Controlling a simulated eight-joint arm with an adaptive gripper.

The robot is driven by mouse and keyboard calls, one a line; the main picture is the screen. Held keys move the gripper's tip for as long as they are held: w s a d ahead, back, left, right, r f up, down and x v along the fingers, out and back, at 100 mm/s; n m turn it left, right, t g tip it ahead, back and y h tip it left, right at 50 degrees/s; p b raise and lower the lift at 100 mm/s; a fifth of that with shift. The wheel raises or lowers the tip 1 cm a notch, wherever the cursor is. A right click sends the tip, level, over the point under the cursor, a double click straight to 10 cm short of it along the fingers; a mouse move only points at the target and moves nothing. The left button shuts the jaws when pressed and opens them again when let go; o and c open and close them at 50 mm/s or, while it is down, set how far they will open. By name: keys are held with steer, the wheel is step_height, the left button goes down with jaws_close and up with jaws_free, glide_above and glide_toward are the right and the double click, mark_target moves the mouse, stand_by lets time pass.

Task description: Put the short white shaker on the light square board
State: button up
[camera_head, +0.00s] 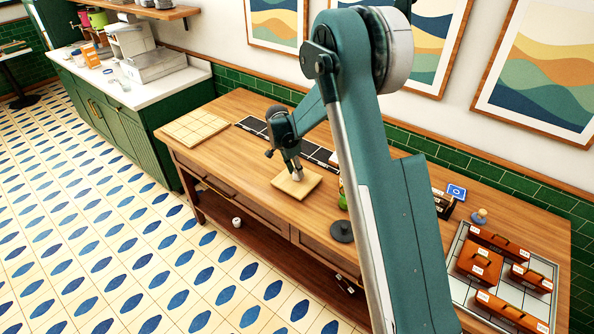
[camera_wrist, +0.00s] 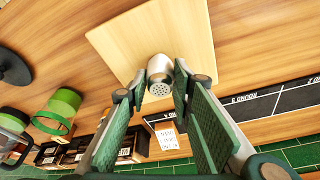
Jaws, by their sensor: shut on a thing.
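The short white shaker (camera_wrist: 160,76), pale with a perforated metal-looking top, is between my gripper's fingers (camera_wrist: 160,88) in the wrist view. My gripper is shut on it. The light square board (camera_wrist: 205,22) is pale wood and lies directly behind the shaker in that view. In the head view my gripper (camera_head: 294,166) points down over the board (camera_head: 286,187), and the shaker (camera_head: 297,176) shows small at its tip, over the board's middle. I cannot tell whether the shaker's base touches the board.
A dark strip with round labels (camera_wrist: 285,98) lies behind the board. A green-lidded jar (camera_wrist: 62,103) and a dark round disc (camera_head: 342,231) stand to the right in the head view. A tray of brown boxes (camera_head: 457,290) is at far right. Bare wood lies left of the board.

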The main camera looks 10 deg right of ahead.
steer(key=shift+f, duration=0.1)
steer(key=o, duration=0.9)
steer(key=v, duration=1.2)
stand_by(0.4)
